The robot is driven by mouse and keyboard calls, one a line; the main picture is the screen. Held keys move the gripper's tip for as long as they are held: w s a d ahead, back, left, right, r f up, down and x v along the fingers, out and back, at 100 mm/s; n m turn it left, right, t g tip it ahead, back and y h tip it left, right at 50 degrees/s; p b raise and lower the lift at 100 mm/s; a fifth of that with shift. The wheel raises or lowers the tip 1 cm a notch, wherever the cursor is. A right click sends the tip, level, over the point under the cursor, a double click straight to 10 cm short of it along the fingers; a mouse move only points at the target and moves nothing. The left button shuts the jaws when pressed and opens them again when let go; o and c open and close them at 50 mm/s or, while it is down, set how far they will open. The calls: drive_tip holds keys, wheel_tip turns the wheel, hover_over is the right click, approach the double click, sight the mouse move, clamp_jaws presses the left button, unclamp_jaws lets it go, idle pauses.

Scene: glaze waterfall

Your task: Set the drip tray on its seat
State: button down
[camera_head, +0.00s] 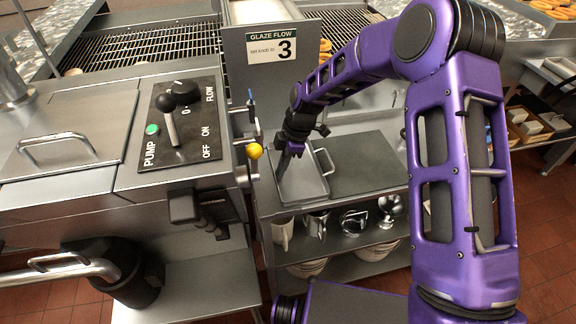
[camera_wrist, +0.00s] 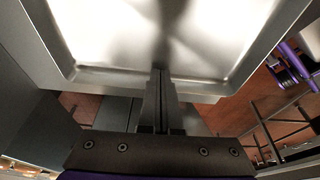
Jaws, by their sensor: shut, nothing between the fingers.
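The drip tray (camera_head: 303,182) is a shallow, shiny metal pan with a raised rim and a loop handle on its right side. It lies on the steel counter beside the glaze machine, and its bright inside fills the upper part of the wrist view (camera_wrist: 100,40). My gripper (camera_head: 283,165) is over the tray's left part in the head view. Its fingers (camera_wrist: 161,80) are together and empty, and overlap the tray's near rim in the wrist view. I cannot tell whether they touch it. A seat for the tray cannot be clearly made out.
A dark flat panel (camera_head: 370,163) lies right of the tray. The machine's control panel (camera_head: 180,125) and a yellow ball knob (camera_head: 254,151) stand close on the left. The "Glaze Flow" sign (camera_head: 272,50) rises behind. Metal jugs and bowls (camera_head: 352,222) fill the shelves below.

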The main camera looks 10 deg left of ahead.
sight(263, 182)
drive_tip(key=a, duration=0.1)
drive_tip(key=s+a+b, duration=0.1)
drive_tip(key=a, duration=0.1)
drive_tip(key=s+a, duration=0.1)
drive_tip(key=a, duration=0.1)
drive_tip(key=shift+s, duration=0.25)
drive_tip(key=shift+w+d, duration=0.1)
drive_tip(key=shift+d, duration=0.1)
